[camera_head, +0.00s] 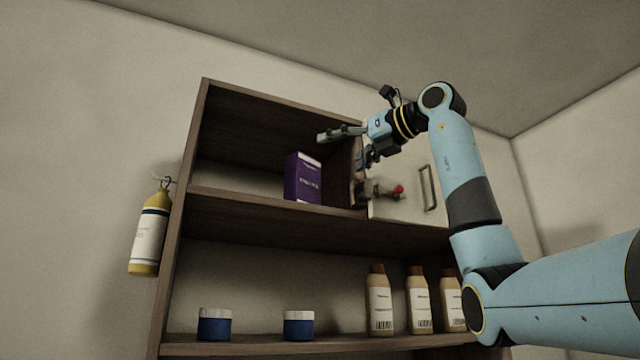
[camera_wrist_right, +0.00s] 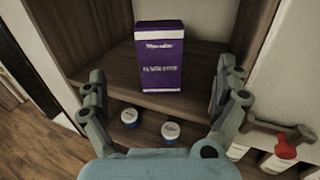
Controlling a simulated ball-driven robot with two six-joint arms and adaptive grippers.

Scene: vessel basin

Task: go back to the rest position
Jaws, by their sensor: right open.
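My right gripper (camera_head: 342,152) is open and empty in front of the upper compartment of the wooden shelf unit (camera_head: 258,210), its fingers pointing left. A purple box (camera_head: 303,178) stands upright on the upper shelf, to the left of and below the gripper. In the right wrist view, my right gripper (camera_wrist_right: 162,95) has its two fingers spread wide, and the purple box (camera_wrist_right: 160,58) appears beyond them, apart from the fingers. My left gripper is not in view.
A white door (camera_head: 405,200) with a handle and a red-tipped fitting (camera_head: 397,189) is close to my right gripper. A yellow bottle (camera_head: 149,236) hangs at the left. Blue jars (camera_head: 214,324) and brown-capped bottles (camera_head: 380,302) stand on the lower shelf.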

